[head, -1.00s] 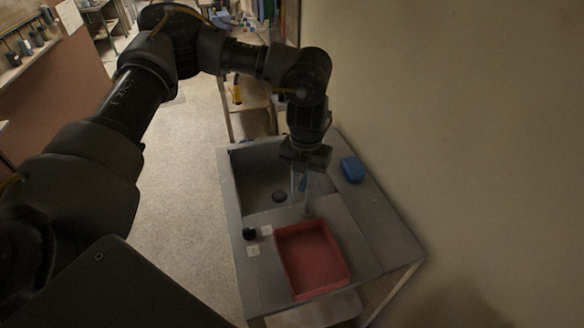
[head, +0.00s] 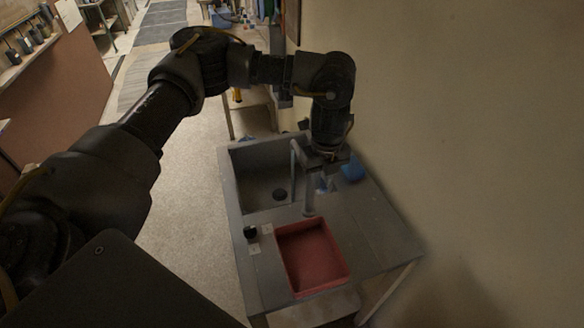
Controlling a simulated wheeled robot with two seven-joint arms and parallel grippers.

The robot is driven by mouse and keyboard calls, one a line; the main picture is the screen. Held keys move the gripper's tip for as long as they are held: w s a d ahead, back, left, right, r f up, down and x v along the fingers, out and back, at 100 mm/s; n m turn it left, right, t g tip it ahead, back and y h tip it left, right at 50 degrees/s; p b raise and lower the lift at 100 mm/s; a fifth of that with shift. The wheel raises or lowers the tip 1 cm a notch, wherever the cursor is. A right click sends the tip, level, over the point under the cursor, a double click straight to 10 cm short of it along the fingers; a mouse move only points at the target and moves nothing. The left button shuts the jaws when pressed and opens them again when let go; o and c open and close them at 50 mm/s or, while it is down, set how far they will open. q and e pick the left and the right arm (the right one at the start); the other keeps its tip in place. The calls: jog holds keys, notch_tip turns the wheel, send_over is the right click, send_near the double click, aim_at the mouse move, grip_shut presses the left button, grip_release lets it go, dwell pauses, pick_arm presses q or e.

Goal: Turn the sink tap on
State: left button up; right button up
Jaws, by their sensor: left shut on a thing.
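The grey sink (head: 262,165) is set in the far left part of a grey counter, with a dark drain in its floor. The tap (head: 309,200) stands at the basin's right edge, a pale grey upright with a thin spout partly behind my gripper. My left gripper (head: 326,183) points down just right of the tap's upright. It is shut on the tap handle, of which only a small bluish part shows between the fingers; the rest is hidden. Whether water runs cannot be told. My right gripper is not in view.
A red tray (head: 347,277) lies on the counter in front of the tap. A small black knob-like thing (head: 250,232) sits left of it. A blue block (head: 352,171) is right of the gripper, partly hidden. A plain wall closes the right side; floor is free at left.

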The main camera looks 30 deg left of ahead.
aim_at(322, 182)
pick_arm(q)
jog(key=o, duration=0.8)
jog(key=shift+w+d, duration=0.1)
jog(key=shift+w, duration=0.05)
notch_tip(322, 182, up, 7)
jog(key=p, duration=0.5)
jog(key=shift+f, duration=0.15)
jog(key=shift+r, duration=2.65)
